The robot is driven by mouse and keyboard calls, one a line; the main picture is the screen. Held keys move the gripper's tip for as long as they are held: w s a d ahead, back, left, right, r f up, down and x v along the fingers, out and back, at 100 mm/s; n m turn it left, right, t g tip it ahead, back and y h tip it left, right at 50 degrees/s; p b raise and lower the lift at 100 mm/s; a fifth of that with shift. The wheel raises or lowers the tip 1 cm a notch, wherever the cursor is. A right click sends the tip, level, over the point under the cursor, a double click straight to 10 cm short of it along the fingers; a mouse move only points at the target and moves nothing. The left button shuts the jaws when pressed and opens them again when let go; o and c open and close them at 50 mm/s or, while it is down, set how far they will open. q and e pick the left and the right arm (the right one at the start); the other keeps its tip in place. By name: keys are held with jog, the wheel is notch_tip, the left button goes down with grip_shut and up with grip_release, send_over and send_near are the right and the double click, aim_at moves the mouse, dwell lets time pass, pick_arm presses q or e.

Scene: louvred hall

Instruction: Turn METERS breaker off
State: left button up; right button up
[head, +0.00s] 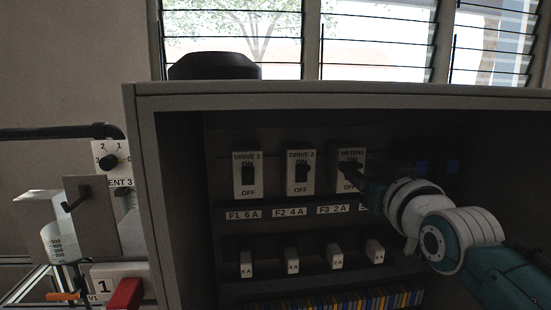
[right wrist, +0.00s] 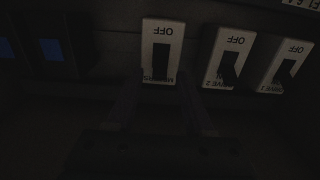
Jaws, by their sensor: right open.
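The METERS breaker (head: 351,160) is a white plate with a dark lever, the right-hand one of three labelled breakers in the grey cabinet. The open fingers of my right gripper (right wrist: 162,105) are dim there, one on each side of the breaker's ON end. I cannot tell whether they touch the lever. My left gripper is out of view.
The DRIVE 1 breaker (head: 247,187) and DRIVE 2 breaker (head: 301,187) stand left of METERS. Several small fuses (head: 292,262) sit below. The cabinet's side wall (head: 160,210) and top edge (head: 340,93) frame the space. A red block (head: 125,295) is outside, lower left.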

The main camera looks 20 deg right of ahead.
jog(key=shift+w+d, duration=0.15)
jog(key=shift+w, duration=0.4)
jog(key=shift+c, duration=0.3)
grip_shut()
